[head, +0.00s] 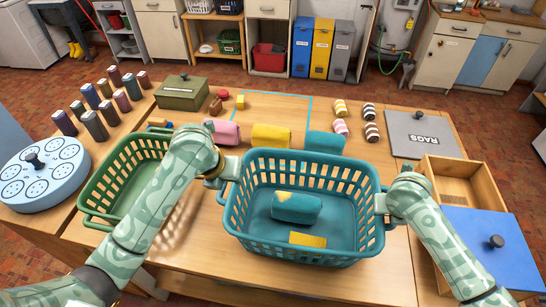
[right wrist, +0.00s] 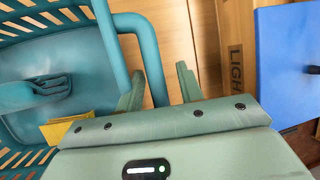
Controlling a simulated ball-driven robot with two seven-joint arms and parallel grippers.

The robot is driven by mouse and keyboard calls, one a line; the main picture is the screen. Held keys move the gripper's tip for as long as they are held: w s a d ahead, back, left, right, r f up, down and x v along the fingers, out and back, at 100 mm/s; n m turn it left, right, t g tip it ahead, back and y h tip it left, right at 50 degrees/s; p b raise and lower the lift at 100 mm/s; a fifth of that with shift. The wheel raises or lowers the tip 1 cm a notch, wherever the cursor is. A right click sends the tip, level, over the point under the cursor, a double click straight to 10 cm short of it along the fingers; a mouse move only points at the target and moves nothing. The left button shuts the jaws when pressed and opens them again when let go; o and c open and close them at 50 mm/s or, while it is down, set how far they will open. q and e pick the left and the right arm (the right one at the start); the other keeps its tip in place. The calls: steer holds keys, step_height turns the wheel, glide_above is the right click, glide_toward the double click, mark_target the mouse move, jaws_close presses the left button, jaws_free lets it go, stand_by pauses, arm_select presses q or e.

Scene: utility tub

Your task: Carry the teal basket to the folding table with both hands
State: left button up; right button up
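The teal basket (head: 304,254) appears to rest on the wooden table in the middle of the head view. It holds a rolled teal towel (head: 297,208) and a yellow piece (head: 308,240). My left gripper (head: 222,182) is at the basket's left handle; its fingers are mostly hidden. My right gripper (right wrist: 160,88) is at the right handle (right wrist: 150,52). In the right wrist view its fingers stand apart on either side of the handle, with a gap showing beside one finger. I cannot identify the folding table with certainty.
A green basket (head: 97,198) stands left of the teal one. Rolled pink (head: 221,132), yellow (head: 271,136) and teal (head: 325,143) towels lie behind it. A wooden box (head: 465,172) and a blue panel (head: 492,245) are at the right, beside a grey RAGS lid (head: 423,138).

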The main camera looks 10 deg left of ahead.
steer(key=v, duration=1.1)
steer(key=shift+f, duration=0.1)
